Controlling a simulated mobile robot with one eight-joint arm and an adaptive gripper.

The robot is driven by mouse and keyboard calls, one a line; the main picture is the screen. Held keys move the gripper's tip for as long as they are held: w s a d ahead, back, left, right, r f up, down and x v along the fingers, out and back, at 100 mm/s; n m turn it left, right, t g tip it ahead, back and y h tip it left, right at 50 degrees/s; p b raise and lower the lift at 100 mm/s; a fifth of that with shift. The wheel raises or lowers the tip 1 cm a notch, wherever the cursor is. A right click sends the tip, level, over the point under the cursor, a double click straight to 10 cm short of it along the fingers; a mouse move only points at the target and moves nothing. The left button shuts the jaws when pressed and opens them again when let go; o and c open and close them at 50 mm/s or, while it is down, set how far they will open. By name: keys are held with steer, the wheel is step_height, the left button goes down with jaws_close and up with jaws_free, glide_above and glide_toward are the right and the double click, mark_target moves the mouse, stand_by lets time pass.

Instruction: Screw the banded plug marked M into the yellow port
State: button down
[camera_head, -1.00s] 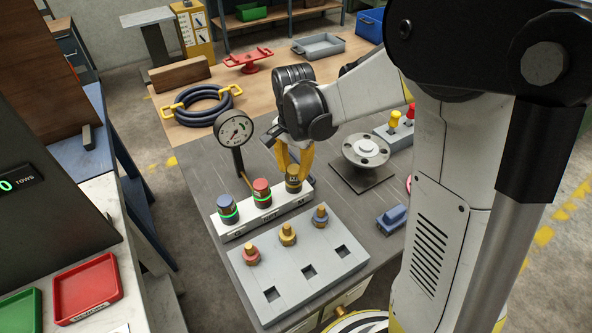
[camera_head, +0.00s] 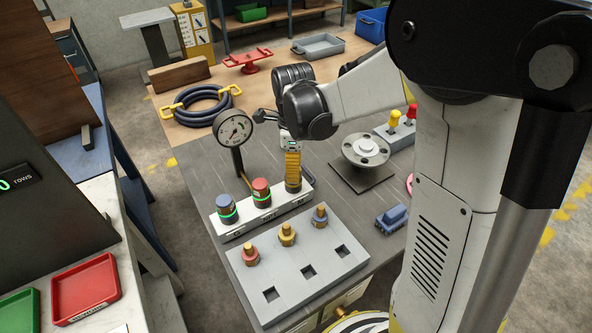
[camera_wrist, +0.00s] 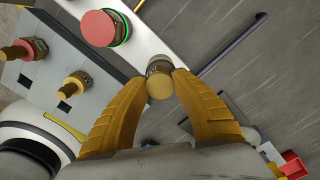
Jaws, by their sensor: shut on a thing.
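A white rack (camera_head: 240,231) holds a blue-topped plug (camera_head: 227,206) and a red-topped plug (camera_head: 261,190), each with a green ring. My gripper (camera_head: 293,178) is shut on a dark plug with a yellow top (camera_wrist: 160,86) at the rack's right end. In the head view the fingers hide most of that plug; its mark cannot be read. The yellow port also shows in the wrist view (camera_wrist: 75,86).
A dial gauge on a post (camera_head: 234,130) stands left of my gripper. A round flange (camera_head: 366,150) stands to the right, with a blue part (camera_head: 391,218) in front of it. Three square holes are in the block's front. A coiled hose (camera_head: 202,105) lies behind.

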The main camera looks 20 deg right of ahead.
steer(key=m, duration=0.5)
steer(key=shift+s+f, duration=0.1)
steer(key=shift+f, duration=0.15)
steer(key=c, duration=1)
jaws_free()
